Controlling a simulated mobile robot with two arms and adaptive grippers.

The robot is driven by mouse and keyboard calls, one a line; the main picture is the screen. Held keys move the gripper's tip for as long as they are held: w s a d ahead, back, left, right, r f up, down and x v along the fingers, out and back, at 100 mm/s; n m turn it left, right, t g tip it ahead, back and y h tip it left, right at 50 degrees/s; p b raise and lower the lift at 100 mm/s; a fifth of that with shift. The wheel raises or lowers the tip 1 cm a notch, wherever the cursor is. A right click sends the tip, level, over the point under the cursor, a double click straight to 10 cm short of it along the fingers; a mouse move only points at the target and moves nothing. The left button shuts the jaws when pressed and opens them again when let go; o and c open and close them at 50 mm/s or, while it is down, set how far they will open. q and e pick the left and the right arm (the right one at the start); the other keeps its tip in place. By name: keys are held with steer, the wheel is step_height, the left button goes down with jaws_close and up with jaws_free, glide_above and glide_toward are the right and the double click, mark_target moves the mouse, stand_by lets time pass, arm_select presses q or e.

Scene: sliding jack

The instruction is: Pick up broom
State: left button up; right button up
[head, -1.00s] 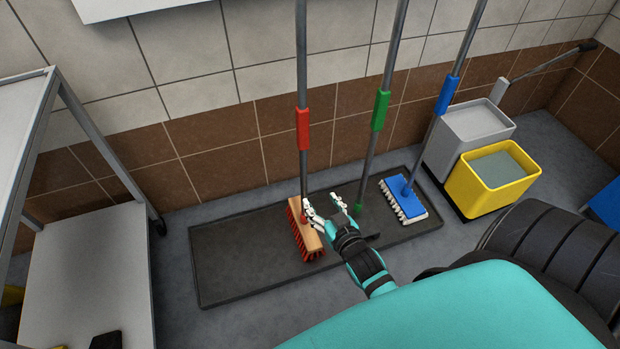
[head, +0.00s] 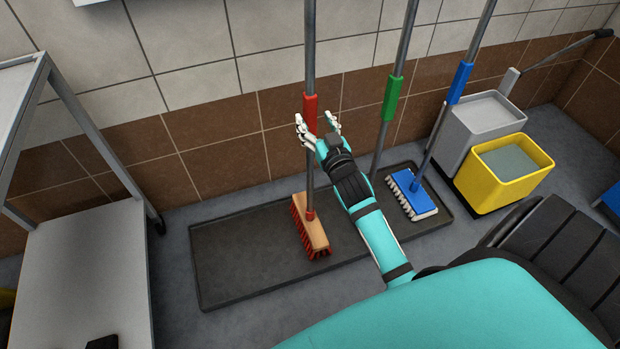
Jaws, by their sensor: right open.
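The broom (head: 310,236) has a wooden head with red bristles, a grey metal pole and a red grip sleeve (head: 310,112). It stands upright on the black tray (head: 235,262). My right gripper (head: 317,124) is open at the height of the red sleeve, with its fingers on either side of the pole in the picture. I cannot tell whether they touch it. My left gripper is not in view.
A green-sleeved pole (head: 390,98) and a blue brush (head: 411,193) with a blue-sleeved pole stand to the right. A yellow bucket (head: 505,185) and a grey bucket (head: 480,125) are further right. A grey shelf cart (head: 85,270) stands at the left.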

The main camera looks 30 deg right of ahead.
mark_target(312, 111)
steer(key=shift+d+b+x, duration=0.2)
steer(key=shift+b+x, duration=0.45)
steer(key=shift+x, duration=2.15)
steer(key=shift+r, duration=0.15)
steer(key=shift+c, duration=0.2)
jaws_close()
steer(key=shift+r, duration=0.1)
